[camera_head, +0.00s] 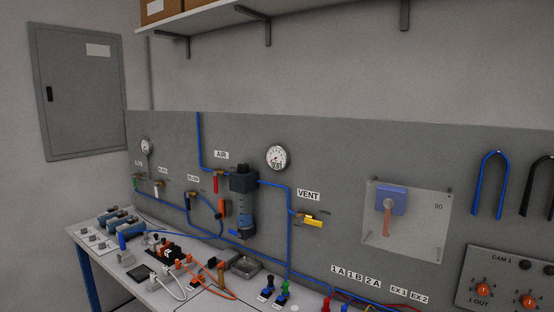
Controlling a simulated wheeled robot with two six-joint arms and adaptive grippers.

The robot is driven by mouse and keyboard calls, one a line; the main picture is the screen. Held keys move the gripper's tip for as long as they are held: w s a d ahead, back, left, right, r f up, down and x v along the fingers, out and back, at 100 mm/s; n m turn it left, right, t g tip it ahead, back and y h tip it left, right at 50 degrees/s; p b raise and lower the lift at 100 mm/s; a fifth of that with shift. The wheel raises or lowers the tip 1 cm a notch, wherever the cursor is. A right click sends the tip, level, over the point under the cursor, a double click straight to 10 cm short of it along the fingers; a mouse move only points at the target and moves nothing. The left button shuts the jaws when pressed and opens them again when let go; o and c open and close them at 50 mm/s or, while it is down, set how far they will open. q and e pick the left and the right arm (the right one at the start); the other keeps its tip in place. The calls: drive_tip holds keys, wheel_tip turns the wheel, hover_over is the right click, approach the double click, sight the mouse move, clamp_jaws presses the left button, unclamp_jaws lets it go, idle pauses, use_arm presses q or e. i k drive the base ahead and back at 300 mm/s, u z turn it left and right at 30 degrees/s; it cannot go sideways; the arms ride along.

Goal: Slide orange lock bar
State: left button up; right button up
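A small upright orange bar (222,208) is on the grey panel, just left of the dark air unit (243,200) and below the AIR label. It is small, and I cannot tell whether it is the lock bar or how far it has slid. An orange-red lever (387,221) hangs down below a blue block (391,199) on a clear plate at the right, beside the mark 90. Neither of my grippers is in view, and nothing is seen touching these parts.
A bench (200,292) runs below the panel with valves, cables and a metal tray (244,266). A yellow handle (312,221) is at VENT. Blue tubes cross the panel. A shelf (230,15) overhangs above, and a grey cabinet (80,90) is at the left.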

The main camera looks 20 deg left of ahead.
sight(220, 215)
drive_tip(key=u, duration=2.3)
drive_tip(key=i, duration=1.55)
drive_tip(key=z, duration=3.05)
